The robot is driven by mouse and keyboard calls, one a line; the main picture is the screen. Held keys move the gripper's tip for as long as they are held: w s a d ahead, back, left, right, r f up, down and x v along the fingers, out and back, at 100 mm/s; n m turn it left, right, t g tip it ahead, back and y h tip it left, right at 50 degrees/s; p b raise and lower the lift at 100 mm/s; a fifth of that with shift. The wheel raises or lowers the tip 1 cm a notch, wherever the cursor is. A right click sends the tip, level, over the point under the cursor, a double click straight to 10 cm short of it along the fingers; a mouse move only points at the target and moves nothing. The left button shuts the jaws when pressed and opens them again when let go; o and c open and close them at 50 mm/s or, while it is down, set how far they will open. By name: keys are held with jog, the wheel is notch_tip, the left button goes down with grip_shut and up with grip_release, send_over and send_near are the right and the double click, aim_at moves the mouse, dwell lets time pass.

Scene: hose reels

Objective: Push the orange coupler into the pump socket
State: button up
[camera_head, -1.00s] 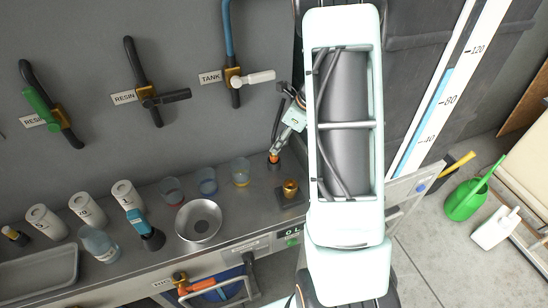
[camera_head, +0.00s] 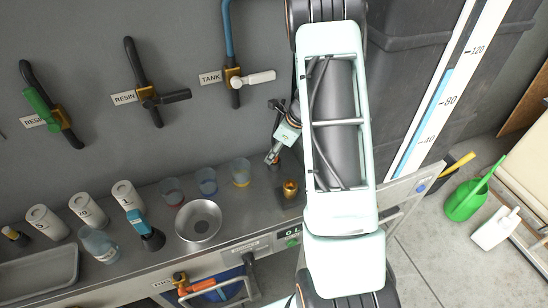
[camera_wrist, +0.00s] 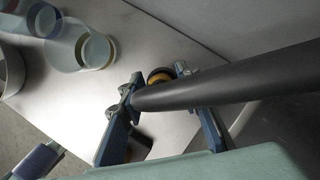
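The pump socket (camera_head: 290,187) is a brass fitting on a dark square base near the counter's right end. A dark base with a brass part, likely the same socket, shows partly behind a finger in the wrist view (camera_wrist: 138,148). My gripper (camera_head: 272,157) is low over the counter, left of and behind the socket. In the wrist view my gripper's fingers (camera_wrist: 160,80) are apart, with a dark hose (camera_wrist: 230,82) crossing between them. A small orange-brass ring (camera_wrist: 159,74), seemingly the orange coupler, shows between the fingertips, with gaps beside it. The coupler's lower part is hidden.
Several cups, including a yellow-bottomed one (camera_head: 241,172), stand left of my gripper. A steel bowl (camera_head: 198,221) sits on the counter (camera_head: 240,213). Labelled valves, including TANK (camera_head: 233,78), line the grey wall behind. The counter between bowl and socket is mostly clear.

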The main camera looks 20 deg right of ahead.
grip_shut()
jog(key=shift+r, duration=0.1)
